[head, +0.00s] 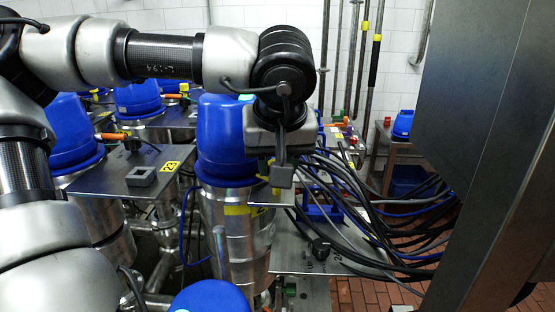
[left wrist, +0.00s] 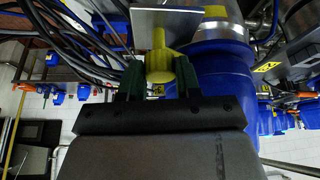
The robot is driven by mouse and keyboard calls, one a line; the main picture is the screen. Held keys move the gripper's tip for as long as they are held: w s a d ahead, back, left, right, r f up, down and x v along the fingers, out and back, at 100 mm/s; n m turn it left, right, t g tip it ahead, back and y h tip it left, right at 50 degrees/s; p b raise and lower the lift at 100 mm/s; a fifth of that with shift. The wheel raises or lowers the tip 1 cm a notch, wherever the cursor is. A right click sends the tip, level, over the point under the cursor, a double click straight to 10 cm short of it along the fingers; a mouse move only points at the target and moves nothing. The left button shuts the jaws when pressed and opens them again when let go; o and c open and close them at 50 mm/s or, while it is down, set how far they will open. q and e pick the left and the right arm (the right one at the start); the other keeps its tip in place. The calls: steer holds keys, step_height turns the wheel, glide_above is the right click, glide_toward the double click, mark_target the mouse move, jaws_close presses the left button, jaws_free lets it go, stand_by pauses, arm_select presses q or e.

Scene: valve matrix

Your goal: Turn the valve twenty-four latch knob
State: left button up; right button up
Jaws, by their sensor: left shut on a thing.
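The yellow latch knob (left wrist: 160,62) shows in the left wrist view, below a flat metal plate (left wrist: 170,20) at the top of the picture. My left gripper (left wrist: 160,80) has its two dark green fingers on either side of the knob and is shut on it. In the head view my left gripper (head: 281,175) points down beside a blue-topped steel valve (head: 222,140), and the knob is mostly hidden by the fingers. My right gripper is not in view.
Dark cables (head: 400,225) bundle to the right of the gripper. More blue valve heads (head: 70,130) stand at the left, by a metal plate with a yellow tag (head: 171,167). A large grey panel (head: 460,110) fills the right side. Brick floor (head: 375,296) shows below.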

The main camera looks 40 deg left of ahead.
arm_select(q)
steer(key=shift+r+m+t+h, duration=0.1)
steer(key=shift+m+t+h, duration=0.2)
steer(key=shift+m, duration=0.7)
steer(key=o, duration=0.9)
steer(key=b+v, duration=0.1)
steer(key=v, duration=0.9)
steer(key=shift+r, duration=0.35)
steer(key=shift+f, duration=0.1)
